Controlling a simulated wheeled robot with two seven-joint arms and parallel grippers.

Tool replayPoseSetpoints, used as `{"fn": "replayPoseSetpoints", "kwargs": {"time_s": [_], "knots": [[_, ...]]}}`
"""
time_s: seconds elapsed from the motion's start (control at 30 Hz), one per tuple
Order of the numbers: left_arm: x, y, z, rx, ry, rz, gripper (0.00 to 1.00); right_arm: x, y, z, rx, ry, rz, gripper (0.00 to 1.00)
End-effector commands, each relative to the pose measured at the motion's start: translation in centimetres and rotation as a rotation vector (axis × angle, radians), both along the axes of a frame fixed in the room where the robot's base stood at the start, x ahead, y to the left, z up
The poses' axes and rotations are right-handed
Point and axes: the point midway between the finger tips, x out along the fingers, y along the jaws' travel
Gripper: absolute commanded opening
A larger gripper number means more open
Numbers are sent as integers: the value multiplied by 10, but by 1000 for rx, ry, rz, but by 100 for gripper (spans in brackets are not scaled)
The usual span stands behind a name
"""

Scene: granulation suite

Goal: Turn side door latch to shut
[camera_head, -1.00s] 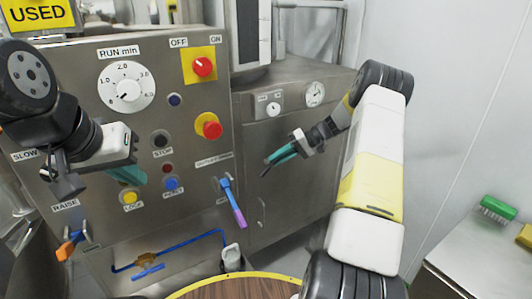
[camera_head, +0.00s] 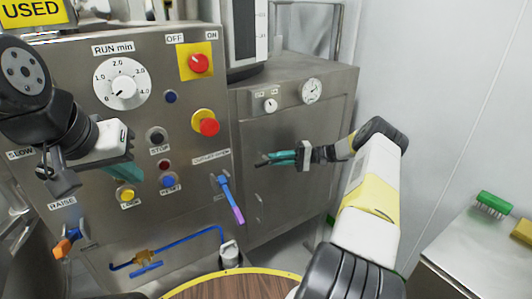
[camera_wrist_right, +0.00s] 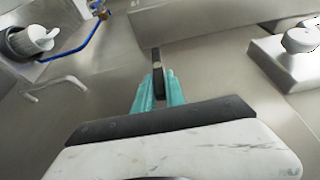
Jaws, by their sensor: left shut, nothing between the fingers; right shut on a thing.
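The side door (camera_head: 290,195) is a steel panel on the right face of the machine, and it looks flush with its frame. The latch (camera_wrist_right: 156,58) is a small dark bar that shows between and just beyond my teal fingertips in the right wrist view. My right gripper (camera_head: 268,159) is shut on the latch at the door's left side; it also shows in the right wrist view (camera_wrist_right: 158,88). The fingers cover part of the latch, so its exact angle is hard to tell. My left gripper (camera_head: 122,172) is shut and empty in front of the control panel.
The control panel carries a red knob (camera_head: 200,64), a red emergency button (camera_head: 208,124) and a blue-purple lever (camera_head: 231,198). A round wooden-topped table (camera_head: 230,287) is at the bottom. A steel bench (camera_head: 480,255) stands at right.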

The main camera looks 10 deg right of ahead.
Motion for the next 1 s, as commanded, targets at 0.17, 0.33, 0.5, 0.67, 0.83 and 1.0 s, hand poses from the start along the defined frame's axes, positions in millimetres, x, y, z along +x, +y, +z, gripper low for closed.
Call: {"fn": "replayPoseSetpoints", "kwargs": {"time_s": [0.17, 0.33, 0.5, 0.67, 0.83, 1.0], "knots": [[0, 0, 0, 0, 0, 0, 0, -2, 4, -2, 11, 8, 8, 0], [0, 0, 0, 0, 0, 0, 0, -2, 4, -3, 12, 9, 9, 0], [0, 0, 0, 0, 0, 0, 0, -2, 4, -3, 11, 9, 9, 25], [0, 0, 0, 0, 0, 0, 0, -1, 3, -2, 10, 7, 6, 36], [0, 0, 0, 0, 0, 0, 0, -1, 2, -1, 10, 6, 4, 36], [0, 0, 0, 0, 0, 0, 0, 0, -11, -2, 8, 4, 1, 36]]}}
